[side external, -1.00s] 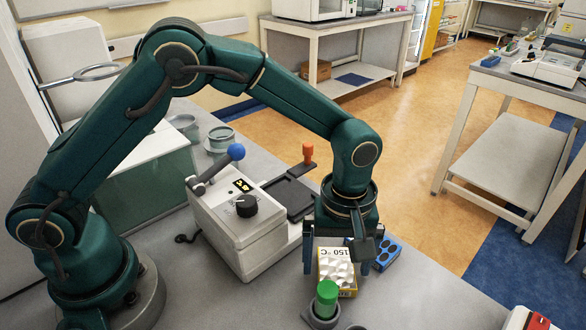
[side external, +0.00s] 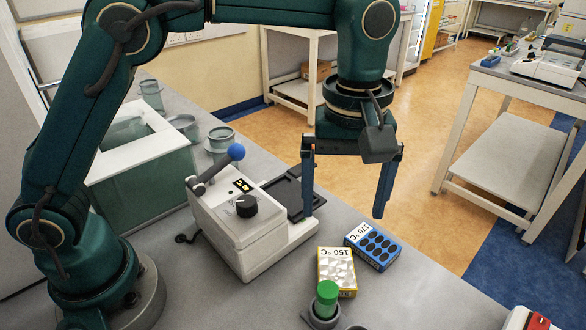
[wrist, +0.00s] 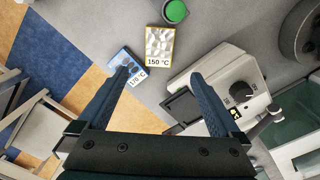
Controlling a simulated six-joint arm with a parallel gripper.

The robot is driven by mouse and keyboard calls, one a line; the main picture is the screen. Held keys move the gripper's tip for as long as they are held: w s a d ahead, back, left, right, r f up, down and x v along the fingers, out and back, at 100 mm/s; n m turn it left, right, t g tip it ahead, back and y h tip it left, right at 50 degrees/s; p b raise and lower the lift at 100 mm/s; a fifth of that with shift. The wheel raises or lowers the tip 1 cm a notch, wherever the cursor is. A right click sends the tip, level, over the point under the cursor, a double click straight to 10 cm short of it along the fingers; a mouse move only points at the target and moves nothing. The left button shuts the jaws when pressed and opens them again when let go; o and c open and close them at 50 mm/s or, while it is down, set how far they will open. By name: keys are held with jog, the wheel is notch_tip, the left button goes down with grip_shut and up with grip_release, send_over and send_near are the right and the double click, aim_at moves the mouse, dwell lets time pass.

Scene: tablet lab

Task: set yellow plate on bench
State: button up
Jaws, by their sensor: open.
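The yellow plate (side external: 337,272) has a yellow edge, a pale dimpled top and a "150 °C" label. It lies flat on the grey bench (side external: 400,300), and it also shows in the wrist view (wrist: 159,45). My gripper (side external: 345,212) is open and empty, raised above the bench and higher than the plate. In the wrist view its two fingers (wrist: 165,90) are spread wide with nothing between them. The blue plate (side external: 373,246), marked "170 °C" with dark round wells, lies right beside the yellow plate, toward the bench's far edge.
A white press-like machine (side external: 240,225) with a blue-knobbed lever and black dial stands left of the plates. A green-capped vial (side external: 327,297) stands in a grey holder just in front of the yellow plate. Bare bench lies to the right.

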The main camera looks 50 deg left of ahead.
jog(key=s+a+r+m+t, duration=0.1)
jog(key=s+a+m, duration=0.1)
jog(key=a, duration=0.1)
jog(key=s+a+r+m+t, duration=0.1)
jog(key=s+a+r, duration=0.1)
jog(key=s+a, duration=0.1)
jog(key=s+a+r+m+t, duration=0.1)
jog(key=s+a+r+m, duration=0.1)
jog(key=a, duration=0.3)
jog(key=shift+s+m+t+h, duration=0.3)
jog(key=shift+s, duration=0.2)
jog(key=s+a+f+m+t, duration=0.1)
jog(key=s+a+f+m, duration=0.2)
jog(key=s, duration=0.2)
jog(key=shift+t, duration=0.4)
jog(key=shift+f, duration=0.1)
